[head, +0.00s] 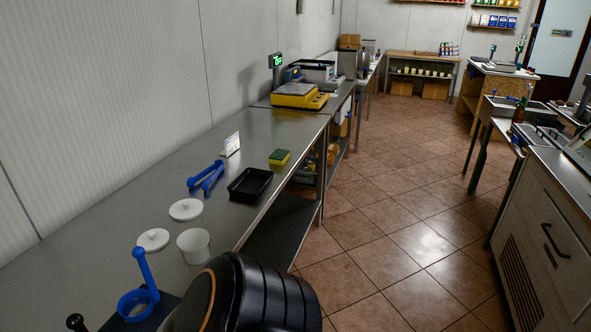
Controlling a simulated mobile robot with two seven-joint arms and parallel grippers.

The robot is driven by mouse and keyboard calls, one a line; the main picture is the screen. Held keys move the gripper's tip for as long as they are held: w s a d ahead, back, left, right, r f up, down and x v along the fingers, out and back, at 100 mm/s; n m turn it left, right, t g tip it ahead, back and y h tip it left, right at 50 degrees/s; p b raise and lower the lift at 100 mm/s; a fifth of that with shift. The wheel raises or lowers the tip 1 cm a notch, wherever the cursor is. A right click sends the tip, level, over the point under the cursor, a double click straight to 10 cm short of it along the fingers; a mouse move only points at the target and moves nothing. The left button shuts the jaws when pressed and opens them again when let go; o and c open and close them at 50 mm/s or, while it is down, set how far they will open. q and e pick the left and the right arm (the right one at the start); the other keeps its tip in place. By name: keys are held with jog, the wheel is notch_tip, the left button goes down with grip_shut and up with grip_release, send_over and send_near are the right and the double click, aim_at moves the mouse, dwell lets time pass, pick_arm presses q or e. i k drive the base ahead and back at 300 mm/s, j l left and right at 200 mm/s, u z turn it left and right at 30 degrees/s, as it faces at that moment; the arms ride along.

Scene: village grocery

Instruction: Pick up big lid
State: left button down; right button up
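Two round white lids with small knobs lie flat on the steel counter. One lid (186,209) is farther back; the other lid (153,241) is nearer and to the left. They look close in size; the farther one seems slightly bigger, but I cannot tell for sure which is the big lid. An open white tub (194,246) stands just right of the nearer lid. Neither gripper shows in the head view. A dark rounded part of my own body fills the bottom centre and hides some of the counter.
A yellow scale (299,96) stands farther back. The tiled floor right is clear.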

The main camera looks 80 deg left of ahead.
aim_at(187, 209)
jog(key=i+l+u, duration=0.25)
jog(key=i+u, duration=0.1)
jog(key=u, duration=3.05)
jog(key=z, duration=3.25)
jog(key=u, duration=0.8)
